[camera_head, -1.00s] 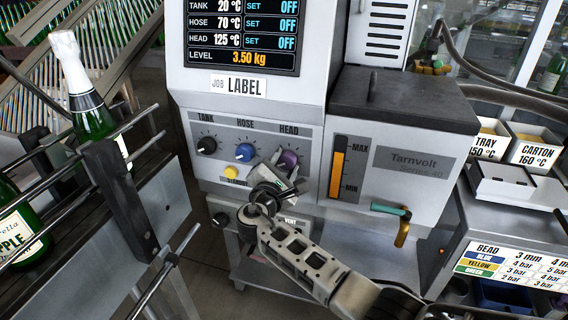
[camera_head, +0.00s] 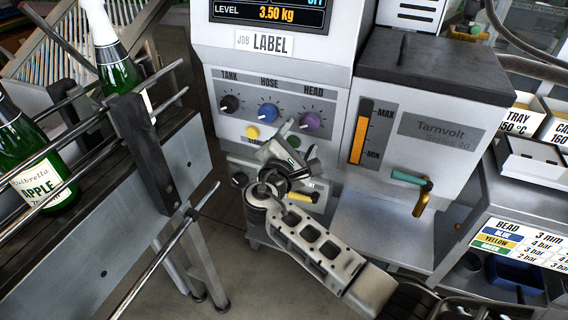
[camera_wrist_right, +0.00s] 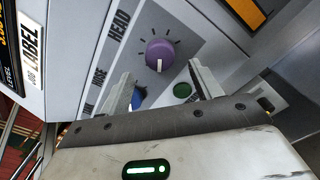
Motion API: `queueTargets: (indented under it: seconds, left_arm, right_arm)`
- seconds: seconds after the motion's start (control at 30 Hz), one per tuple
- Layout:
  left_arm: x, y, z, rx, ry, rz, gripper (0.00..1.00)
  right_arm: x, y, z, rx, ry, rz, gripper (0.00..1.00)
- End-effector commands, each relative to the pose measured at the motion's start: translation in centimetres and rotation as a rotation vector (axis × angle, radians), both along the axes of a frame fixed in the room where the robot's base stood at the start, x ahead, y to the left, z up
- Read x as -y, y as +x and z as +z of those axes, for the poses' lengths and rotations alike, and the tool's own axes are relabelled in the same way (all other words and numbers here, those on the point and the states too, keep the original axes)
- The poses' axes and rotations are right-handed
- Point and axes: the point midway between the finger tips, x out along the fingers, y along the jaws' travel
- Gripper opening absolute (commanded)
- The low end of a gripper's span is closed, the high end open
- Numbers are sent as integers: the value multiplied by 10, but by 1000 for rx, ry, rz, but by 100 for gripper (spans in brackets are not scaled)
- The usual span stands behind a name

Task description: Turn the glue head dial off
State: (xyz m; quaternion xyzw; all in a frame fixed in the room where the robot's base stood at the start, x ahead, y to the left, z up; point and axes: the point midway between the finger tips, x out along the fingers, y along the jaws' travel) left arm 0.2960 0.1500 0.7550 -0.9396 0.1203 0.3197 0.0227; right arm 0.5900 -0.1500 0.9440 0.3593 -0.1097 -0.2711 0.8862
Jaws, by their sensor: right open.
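The purple HEAD dial (camera_head: 309,122) is at the right of the dial row on the glue unit's panel. It also shows in the right wrist view (camera_wrist_right: 160,54), with its white mark toward the bottom of that picture. In the head view the mark points to the lower left. My right gripper (camera_head: 297,142) is below the dial, apart from it. Its two fingers show spread and empty in the right wrist view (camera_wrist_right: 163,80), with the dial beyond the gap. My left gripper is not in view.
The blue HOSE dial (camera_head: 268,111) and black TANK dial (camera_head: 229,104) are left of it. A yellow button (camera_head: 252,132) is below them, and a green button (camera_wrist_right: 182,91) is near my right finger. The conveyor rail (camera_head: 150,150) with green bottles stands left.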

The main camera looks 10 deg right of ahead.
Motion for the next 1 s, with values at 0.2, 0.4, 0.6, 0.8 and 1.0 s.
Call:
queueTargets:
  seconds: [0.2, 0.4, 0.6, 0.8, 1.0]
  left_arm:
    - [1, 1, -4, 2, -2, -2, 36]
    - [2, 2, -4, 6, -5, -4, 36]
    - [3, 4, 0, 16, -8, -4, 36]
    - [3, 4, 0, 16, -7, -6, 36]
    - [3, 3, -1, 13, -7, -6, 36]
  right_arm:
    - [-31, -45, -2, -1, 3, 2, 64]
    - [-50, -74, -2, -2, 0, 1, 64]
    - [-57, -85, 0, -1, -2, -1, 64]
    - [-58, -86, 0, -1, -2, -1, 64]
    - [-58, -86, 0, -1, -2, -1, 64]
